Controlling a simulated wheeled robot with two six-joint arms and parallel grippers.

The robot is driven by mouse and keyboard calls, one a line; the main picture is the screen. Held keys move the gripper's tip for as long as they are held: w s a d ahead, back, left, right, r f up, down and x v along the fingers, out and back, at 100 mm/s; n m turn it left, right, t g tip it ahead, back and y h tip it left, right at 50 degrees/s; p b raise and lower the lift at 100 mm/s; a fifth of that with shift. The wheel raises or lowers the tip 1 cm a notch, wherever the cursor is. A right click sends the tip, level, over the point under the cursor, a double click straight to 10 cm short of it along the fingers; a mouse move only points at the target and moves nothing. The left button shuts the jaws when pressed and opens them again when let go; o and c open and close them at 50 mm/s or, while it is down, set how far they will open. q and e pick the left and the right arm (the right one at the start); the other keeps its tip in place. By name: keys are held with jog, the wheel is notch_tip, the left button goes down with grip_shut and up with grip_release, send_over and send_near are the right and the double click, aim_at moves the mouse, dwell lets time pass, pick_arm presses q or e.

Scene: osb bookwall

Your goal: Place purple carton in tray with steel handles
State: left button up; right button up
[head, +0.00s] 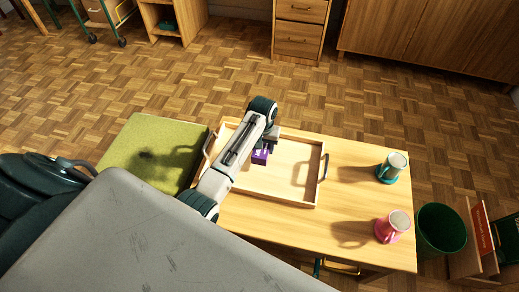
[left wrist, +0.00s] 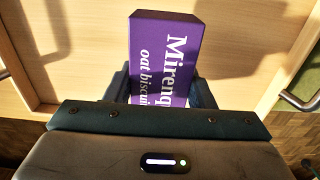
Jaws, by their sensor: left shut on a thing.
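The purple carton (head: 261,156) has white lettering and shows large in the left wrist view (left wrist: 162,58). My left gripper (head: 268,142) is shut on it, with a finger on each side of the carton in the left wrist view (left wrist: 165,90). The wooden tray with steel handles (head: 310,170) lies on the table, one handle at each end. The carton is over the left-middle part of the tray floor; I cannot tell whether it touches the floor. My arm hides part of the tray. My right gripper is not in view.
The wooden table (head: 345,220) also bears a teal mug (head: 392,167) and a pink mug (head: 392,226) right of the tray. A green cushioned stool (head: 150,153) is at the left. A green bin (head: 440,229) stands at the right. The tray's right part is empty.

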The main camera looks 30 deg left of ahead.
pick_arm(q)
jog(key=shift+w+a+f, duration=0.1)
jog(key=shift+w+a, duration=0.45)
jog(key=shift+a, duration=0.35)
jog(key=shift+a+f, duration=0.1)
jog(key=shift+f, duration=0.05)
notch_tip(320, 180, down, 3)
jog(key=shift+f+b, duration=0.15)
jog(key=shift+b, duration=0.35)
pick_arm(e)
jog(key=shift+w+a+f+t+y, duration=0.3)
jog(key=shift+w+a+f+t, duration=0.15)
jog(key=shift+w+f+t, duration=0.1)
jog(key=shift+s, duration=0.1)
pick_arm(q)
jog(key=o, duration=1)
jog(key=shift+f, duration=0.1)
jog(key=shift+o, duration=0.2)
